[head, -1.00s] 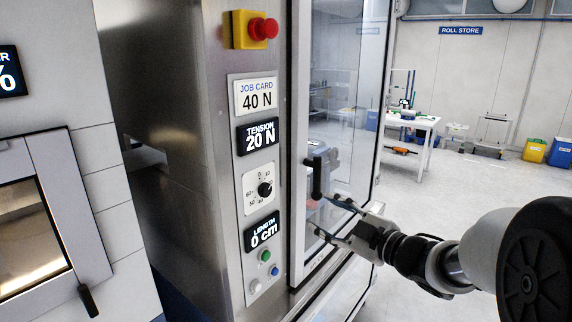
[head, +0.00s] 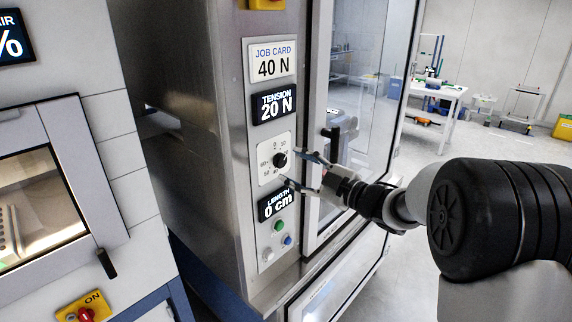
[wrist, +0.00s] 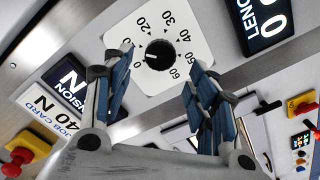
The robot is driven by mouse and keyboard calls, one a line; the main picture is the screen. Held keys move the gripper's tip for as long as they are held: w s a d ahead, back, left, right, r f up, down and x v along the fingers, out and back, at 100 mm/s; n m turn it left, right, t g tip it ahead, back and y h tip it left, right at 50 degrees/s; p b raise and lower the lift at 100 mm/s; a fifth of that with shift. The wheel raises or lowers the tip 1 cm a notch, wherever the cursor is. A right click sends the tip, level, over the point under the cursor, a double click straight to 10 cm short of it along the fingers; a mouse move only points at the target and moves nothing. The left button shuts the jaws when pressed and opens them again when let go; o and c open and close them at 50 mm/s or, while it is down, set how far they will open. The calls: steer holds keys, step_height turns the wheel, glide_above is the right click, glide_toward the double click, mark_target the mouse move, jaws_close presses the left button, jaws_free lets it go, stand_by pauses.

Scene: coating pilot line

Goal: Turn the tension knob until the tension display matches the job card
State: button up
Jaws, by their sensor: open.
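The tension knob (head: 280,160) is a small round black knob on a white dial plate with numbers; it also shows in the wrist view (wrist: 160,55). The tension display (head: 273,104) above it reads 20 N. The job card (head: 272,62) above that reads 40 N. My gripper (head: 294,167) is open, its fingers pointing at the dial from the right. In the wrist view my fingers (wrist: 159,66) are spread either side of the knob and nothing is between them. I cannot tell how far the fingertips are from the panel.
The length display (head: 276,203) below the dial reads 0 cm. Green (head: 279,226), blue (head: 287,240) and white (head: 268,254) buttons sit below it. A glass door with a black handle (head: 335,142) is close to the right of my gripper. A yellow-backed red button (wrist: 17,160) shows in the wrist view.

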mark_target(282, 161)
steer(key=shift+x, duration=2.2)
steer(key=shift+c, duration=0.2)
steer(key=c, duration=1)
